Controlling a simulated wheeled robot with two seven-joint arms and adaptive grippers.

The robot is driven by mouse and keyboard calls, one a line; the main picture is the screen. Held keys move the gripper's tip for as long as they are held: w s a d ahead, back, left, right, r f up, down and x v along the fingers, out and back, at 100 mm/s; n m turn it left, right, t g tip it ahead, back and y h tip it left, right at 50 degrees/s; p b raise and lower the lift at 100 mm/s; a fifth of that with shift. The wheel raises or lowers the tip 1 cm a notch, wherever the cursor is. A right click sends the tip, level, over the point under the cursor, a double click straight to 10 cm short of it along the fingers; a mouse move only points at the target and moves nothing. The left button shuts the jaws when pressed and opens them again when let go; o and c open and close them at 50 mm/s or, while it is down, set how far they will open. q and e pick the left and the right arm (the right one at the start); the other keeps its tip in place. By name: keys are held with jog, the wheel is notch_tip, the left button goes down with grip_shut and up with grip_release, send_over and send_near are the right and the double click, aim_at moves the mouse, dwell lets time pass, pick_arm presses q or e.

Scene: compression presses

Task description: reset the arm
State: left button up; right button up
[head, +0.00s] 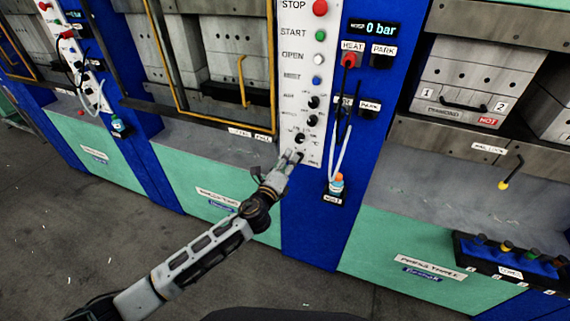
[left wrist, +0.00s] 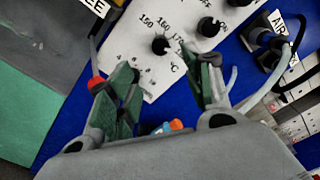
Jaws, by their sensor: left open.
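My left arm comes in from the lower left of the head view. Its gripper (head: 289,158) is at the lower end of the white control panel (head: 305,85), just below the lowest black knob (head: 300,138). In the left wrist view the gripper (left wrist: 160,68) has its two green-faced fingers spread apart, with nothing held between them. A black knob (left wrist: 160,45) with a °C scale around it shows just beyond the fingertips. I cannot tell whether a fingertip touches the panel. My right gripper is not in view.
Above on the panel are a red STOP button (head: 320,8), a green START button (head: 320,35) and more knobs. A blue column (head: 306,225) carries hoses and an orange-capped bottle (head: 337,183). A press (head: 468,75) stands right, above a tool rack (head: 510,262). Grey floor (head: 60,220) is open at left.

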pick_arm(q)
jog(key=shift+s, duration=0.2)
jog(key=shift+a+f, duration=0.1)
dwell(0.4)
jog(key=s+a+f+n+g+y, duration=0.1)
jog(key=a+f+n+g, duration=0.2)
jog(key=f, duration=0.7)
jog(key=s+a+f+n+g+y, duration=0.1)
jog(key=s+a+f+n+y, duration=0.3)
jog(key=f, duration=0.7)
jog(key=w+a+f+n+g+h, duration=0.15)
jog(key=a+f, duration=0.35)
jog(key=f, duration=0.5)
jog(key=s+a+f+n+g+y, duration=0.25)
jog(key=s+a+f+n, duration=0.2)
jog(key=s+f, duration=0.55)
jog(key=s+a+f+n+g, duration=0.2)
jog(key=s+f+n, duration=0.2)
jog(key=s+f, duration=0.4)
jog(key=s+a+f+n+g, duration=0.2)
jog(key=s+f, duration=0.7)
jog(key=s, duration=1.2)
jog(key=s+a+f+n+g, duration=0.2)
jog(key=s+f+n+g, duration=0.2)
jog(key=s+f, duration=0.5)
jog(key=s+n, duration=0.2)
jog(key=s, duration=0.4)
jog(key=shift+w+d, duration=0.1)
